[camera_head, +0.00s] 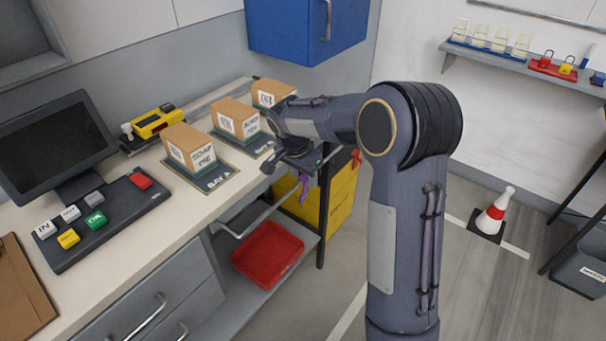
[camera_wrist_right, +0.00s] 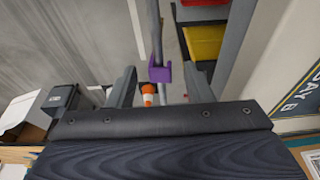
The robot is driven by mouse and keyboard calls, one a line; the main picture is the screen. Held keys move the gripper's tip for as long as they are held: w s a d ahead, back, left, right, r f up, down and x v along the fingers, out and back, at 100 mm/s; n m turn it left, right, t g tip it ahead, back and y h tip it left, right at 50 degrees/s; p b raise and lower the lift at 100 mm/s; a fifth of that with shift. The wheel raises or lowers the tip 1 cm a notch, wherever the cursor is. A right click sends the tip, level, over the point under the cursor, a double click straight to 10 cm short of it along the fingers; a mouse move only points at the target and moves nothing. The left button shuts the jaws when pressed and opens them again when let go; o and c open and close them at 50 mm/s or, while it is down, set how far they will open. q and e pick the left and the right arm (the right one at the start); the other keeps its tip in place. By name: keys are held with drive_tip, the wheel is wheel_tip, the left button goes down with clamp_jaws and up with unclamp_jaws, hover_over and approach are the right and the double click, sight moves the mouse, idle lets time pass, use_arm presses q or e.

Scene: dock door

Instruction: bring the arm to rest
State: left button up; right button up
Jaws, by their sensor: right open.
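My right arm reaches in from the lower right of the head view, and its gripper (camera_head: 294,170) hangs at the counter's front edge, beside the boxes. In the wrist view the two fingers of the right gripper (camera_wrist_right: 160,85) stand wide apart with nothing held. A purple piece (camera_wrist_right: 160,72) on a grey bar shows beyond and between the fingers. It also shows just below the gripper in the head view (camera_head: 304,186). I cannot tell how far it is from the fingertips. My left gripper is not in view.
Three cardboard boxes, the nearest (camera_head: 189,148) on a bay mat (camera_head: 214,184), stand on the counter (camera_head: 140,232). A blue cabinet (camera_head: 290,28) hangs above. A red tray (camera_head: 267,254) lies below. Right of my arm, a cone (camera_head: 493,212) stands on the floor.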

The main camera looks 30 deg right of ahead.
drive_tip(key=v, duration=0.7)
drive_tip(key=shift+s+r, duration=0.15)
drive_tip(key=shift+r, duration=0.25)
drive_tip(key=s+a+n+t+y, duration=0.1)
drive_tip(key=s+a+n+y, duration=0.1)
drive_tip(key=s, duration=0.7)
drive_tip(key=s+a+f+n+t+y, duration=0.1)
drive_tip(key=s+a+n, duration=0.3)
drive_tip(key=s, duration=0.5)
drive_tip(key=s+a+n+t+y, duration=0.2)
drive_tip(key=s+n, duration=0.3)
drive_tip(key=s, duration=0.5)
drive_tip(key=shift+a+f+n+y, duration=0.35)
drive_tip(key=shift+a+n+y, duration=0.05)
drive_tip(key=shift+a+y, duration=0.4)
